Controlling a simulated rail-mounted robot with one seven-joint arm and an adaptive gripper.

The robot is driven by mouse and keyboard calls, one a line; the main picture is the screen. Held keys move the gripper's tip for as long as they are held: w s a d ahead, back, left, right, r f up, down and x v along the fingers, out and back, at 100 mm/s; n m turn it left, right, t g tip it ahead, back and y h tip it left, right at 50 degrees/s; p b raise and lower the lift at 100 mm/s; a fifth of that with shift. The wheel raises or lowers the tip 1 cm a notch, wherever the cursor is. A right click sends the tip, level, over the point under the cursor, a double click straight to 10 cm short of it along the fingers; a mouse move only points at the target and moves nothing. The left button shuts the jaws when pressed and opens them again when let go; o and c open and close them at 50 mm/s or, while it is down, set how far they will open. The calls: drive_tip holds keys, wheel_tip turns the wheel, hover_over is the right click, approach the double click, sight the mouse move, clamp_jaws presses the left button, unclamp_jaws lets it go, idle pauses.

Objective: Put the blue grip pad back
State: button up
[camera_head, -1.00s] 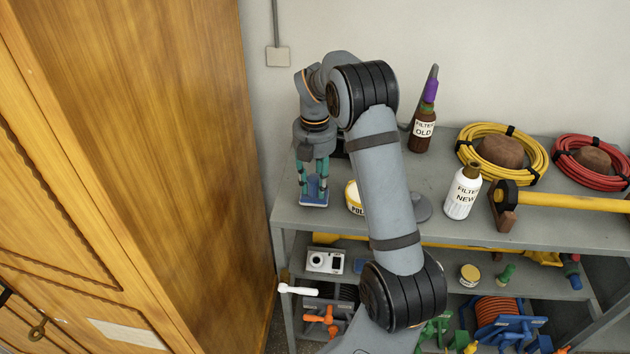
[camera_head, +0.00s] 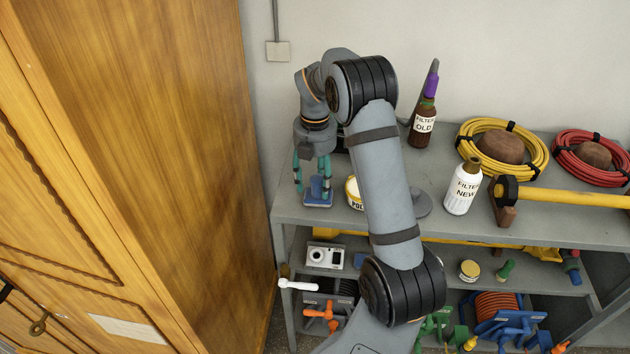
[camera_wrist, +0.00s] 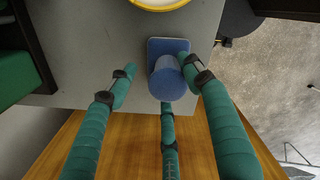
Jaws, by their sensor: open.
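The blue grip pad (camera_head: 318,201) sits on the top shelf at its left front corner. In the wrist view the pad (camera_wrist: 167,80) shows as a blue square plate with a rounded blue handle standing up from it. My gripper (camera_head: 312,187) is above the pad and points down, with its teal fingers spread. In the wrist view the gripper (camera_wrist: 158,82) has one finger left of the pad with a clear gap, one overlapping the pad's right edge, and one below the handle. I cannot tell whether any finger touches it.
A yellow-lidded POL-labelled tin (camera_head: 354,193) stands just right of the pad. The FILTER NEW bottle (camera_head: 462,187) and FILTER OLD bottle (camera_head: 423,125) stand further right. A wooden cabinet (camera_head: 200,150) rises close on the left. A camera (camera_head: 325,256) lies on the shelf below.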

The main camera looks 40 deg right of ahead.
wheel_tip(320, 180, up, 11)
drive_tip(key=shift+w+f+b, duration=0.1)
drive_tip(key=shift+f+b, duration=0.05)
drive_tip(key=shift+b, duration=0.35)
drive_tip(key=shift+o, duration=1.4)
drive_tip(key=o, duration=1)
wheel_tip(320, 180, up, 8)
drive_tip(key=shift+f, duration=0.25)
